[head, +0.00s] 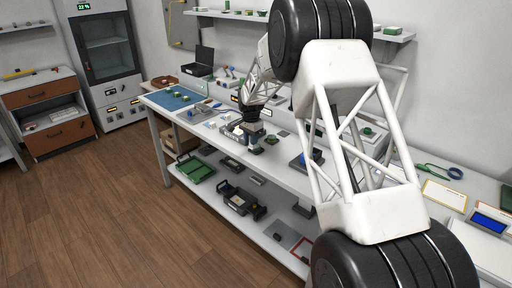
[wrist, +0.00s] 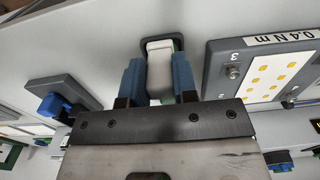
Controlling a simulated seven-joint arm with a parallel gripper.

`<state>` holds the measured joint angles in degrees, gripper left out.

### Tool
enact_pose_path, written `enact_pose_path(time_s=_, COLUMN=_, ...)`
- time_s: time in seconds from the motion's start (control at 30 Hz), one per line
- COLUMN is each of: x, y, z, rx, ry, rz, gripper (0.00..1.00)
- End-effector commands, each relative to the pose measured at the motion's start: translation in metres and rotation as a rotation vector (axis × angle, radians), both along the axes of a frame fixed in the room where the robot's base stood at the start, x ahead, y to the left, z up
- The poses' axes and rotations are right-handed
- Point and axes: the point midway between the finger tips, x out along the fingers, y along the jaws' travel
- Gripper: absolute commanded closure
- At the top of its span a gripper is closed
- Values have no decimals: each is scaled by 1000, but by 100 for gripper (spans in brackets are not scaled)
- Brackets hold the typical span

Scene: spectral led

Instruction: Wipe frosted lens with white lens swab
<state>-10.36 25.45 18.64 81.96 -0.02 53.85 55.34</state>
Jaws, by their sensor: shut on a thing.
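In the wrist view my gripper (wrist: 158,75) has its two blue fingers closed on a white block-like piece (wrist: 160,62), which looks like the white lens swab. The far end of the piece lies over a dark rounded frame or holder on the pale bench top. I cannot tell whether it touches it. In the head view my gripper (head: 256,148) is low over the middle of the bench, and the held piece is too small to make out. I cannot pick out the frosted lens with certainty in either view.
A grey panel with yellow LED squares (wrist: 268,75) lies close right of my fingers. A dark block with a blue part (wrist: 58,100) is at left. The bench (head: 290,172) holds several small parts and a blue mat (head: 172,98). A green tray (head: 195,170) is on the lower shelf.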

Motion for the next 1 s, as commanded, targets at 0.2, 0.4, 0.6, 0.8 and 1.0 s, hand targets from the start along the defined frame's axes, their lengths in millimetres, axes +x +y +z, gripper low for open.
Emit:
enact_pose_path(time_s=0.2, x=-1, y=0, z=1, rx=-1, ry=5, rz=0, gripper=100)
enact_pose_path(time_s=0.4, x=-1, y=0, z=11, rx=0, ry=3, rz=0, gripper=100)
enact_pose_path(time_s=0.6, x=-1, y=0, z=14, rx=-1, ry=2, rz=0, gripper=100)
enact_pose_path(time_s=0.8, x=0, y=0, z=14, rx=-1, ry=2, rz=0, gripper=100)
enact_pose_path(time_s=1.0, x=5, y=-5, z=13, rx=-1, ry=2, rz=0, gripper=100)
